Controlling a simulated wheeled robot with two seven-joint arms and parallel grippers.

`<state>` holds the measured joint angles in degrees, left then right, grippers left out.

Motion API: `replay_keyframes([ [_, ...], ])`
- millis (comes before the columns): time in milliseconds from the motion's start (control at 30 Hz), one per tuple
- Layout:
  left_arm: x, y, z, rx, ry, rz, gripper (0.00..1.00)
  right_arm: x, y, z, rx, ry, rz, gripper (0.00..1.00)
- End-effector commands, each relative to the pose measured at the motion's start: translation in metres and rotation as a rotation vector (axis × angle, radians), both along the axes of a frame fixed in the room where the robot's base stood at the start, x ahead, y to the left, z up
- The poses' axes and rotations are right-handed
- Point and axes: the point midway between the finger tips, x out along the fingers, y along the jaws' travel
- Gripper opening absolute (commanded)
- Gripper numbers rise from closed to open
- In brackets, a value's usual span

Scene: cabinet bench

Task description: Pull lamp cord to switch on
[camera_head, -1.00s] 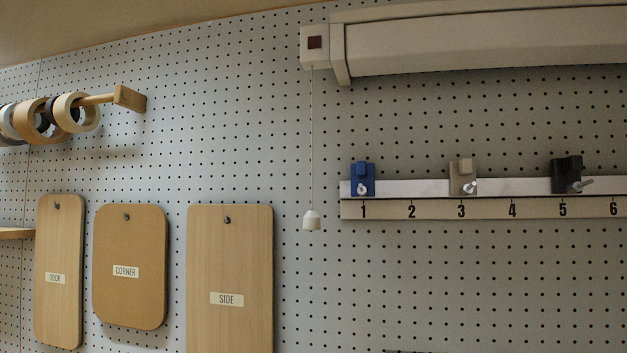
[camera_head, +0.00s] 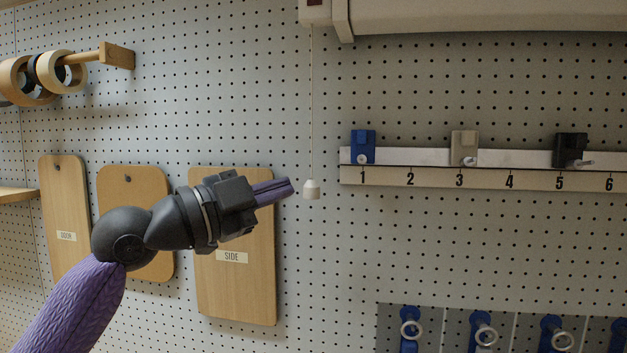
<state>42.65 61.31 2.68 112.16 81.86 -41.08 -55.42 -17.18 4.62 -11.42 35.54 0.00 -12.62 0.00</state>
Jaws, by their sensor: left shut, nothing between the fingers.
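The lamp (camera_head: 480,20) is a long pale housing at the top right, cut off by the top edge. A thin cord (camera_head: 311,100) hangs straight down from the box at its left end. A small white pull knob (camera_head: 311,189) is on the cord's lower end. My left gripper (camera_head: 291,188) comes in from the left, with its purple fingers shut and empty. Its tips are just left of the knob in the picture; I cannot tell the gap in depth. My right gripper is not in view.
A numbered rail (camera_head: 430,177) with blue, beige and black clamps is right of the cord. Wooden boards (camera_head: 235,290) hang behind my left arm. Tape rolls (camera_head: 62,70) sit on a peg at upper left. Blue holders with rings (camera_head: 484,330) are at lower right.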

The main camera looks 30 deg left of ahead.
Motion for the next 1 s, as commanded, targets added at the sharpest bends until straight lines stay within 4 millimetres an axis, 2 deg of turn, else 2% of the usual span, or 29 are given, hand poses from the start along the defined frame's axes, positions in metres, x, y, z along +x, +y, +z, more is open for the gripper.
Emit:
replay_keyframes([
  [33, 0.006, -0.004, 0.009, -0.003, -0.001, -0.002, 0.00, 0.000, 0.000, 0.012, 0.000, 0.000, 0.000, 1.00],
  [100, 0.018, -0.011, 0.013, -0.003, 0.000, -0.004, 0.00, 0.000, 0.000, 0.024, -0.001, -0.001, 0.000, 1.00],
  [433, 0.080, -0.046, 0.025, -0.003, 0.000, -0.004, 0.00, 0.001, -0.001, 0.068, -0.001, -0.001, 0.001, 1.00],
  [500, 0.082, -0.031, 0.010, -0.001, 0.006, 0.001, 0.00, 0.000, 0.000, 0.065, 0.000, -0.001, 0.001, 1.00],
  [633, 0.084, -0.018, 0.000, 0.000, 0.004, 0.001, 0.00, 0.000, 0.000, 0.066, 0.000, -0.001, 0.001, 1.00],
  [1000, 0.085, -0.011, -0.005, 0.001, 0.000, 0.000, 0.00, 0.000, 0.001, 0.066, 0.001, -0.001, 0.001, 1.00],
])
